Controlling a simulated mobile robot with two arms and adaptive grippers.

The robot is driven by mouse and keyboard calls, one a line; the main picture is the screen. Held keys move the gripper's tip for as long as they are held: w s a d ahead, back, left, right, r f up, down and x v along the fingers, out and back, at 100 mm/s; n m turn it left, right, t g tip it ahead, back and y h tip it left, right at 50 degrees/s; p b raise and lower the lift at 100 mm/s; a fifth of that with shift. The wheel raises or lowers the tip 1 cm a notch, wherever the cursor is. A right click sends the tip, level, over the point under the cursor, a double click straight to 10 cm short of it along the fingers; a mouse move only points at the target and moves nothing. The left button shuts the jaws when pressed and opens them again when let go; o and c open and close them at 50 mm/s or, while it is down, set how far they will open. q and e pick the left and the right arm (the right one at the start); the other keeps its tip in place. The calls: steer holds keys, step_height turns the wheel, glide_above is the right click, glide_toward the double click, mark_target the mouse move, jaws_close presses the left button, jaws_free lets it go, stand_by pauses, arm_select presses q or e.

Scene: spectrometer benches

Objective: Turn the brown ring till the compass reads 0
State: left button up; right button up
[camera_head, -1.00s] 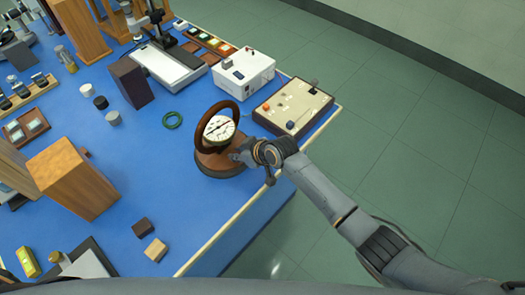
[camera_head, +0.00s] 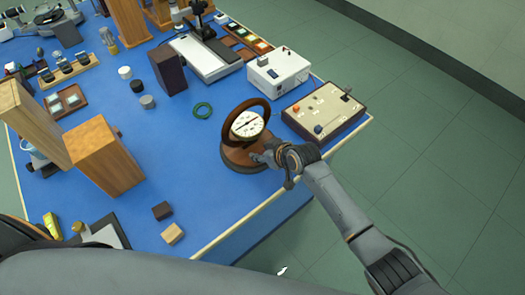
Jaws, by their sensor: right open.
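The compass (camera_head: 247,124) has a pale round dial inside an upright brown ring (camera_head: 228,115) on a round brown base (camera_head: 236,160). It stands near the table's right edge. The dial is too small for me to read. My right gripper (camera_head: 261,158) is at the right front side of the base, below the ring, close to or touching the base; I cannot tell which. Its jaws are open and hold nothing that I can see. My left gripper is out of view.
A beige control box (camera_head: 325,110) and a white box (camera_head: 278,72) stand behind and right of the compass. Wooden blocks (camera_head: 105,155) stand further left on the blue table (camera_head: 185,150). The table in front of the compass is largely clear.

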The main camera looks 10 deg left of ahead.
steer(key=v, duration=1.2)
stand_by(0.4)
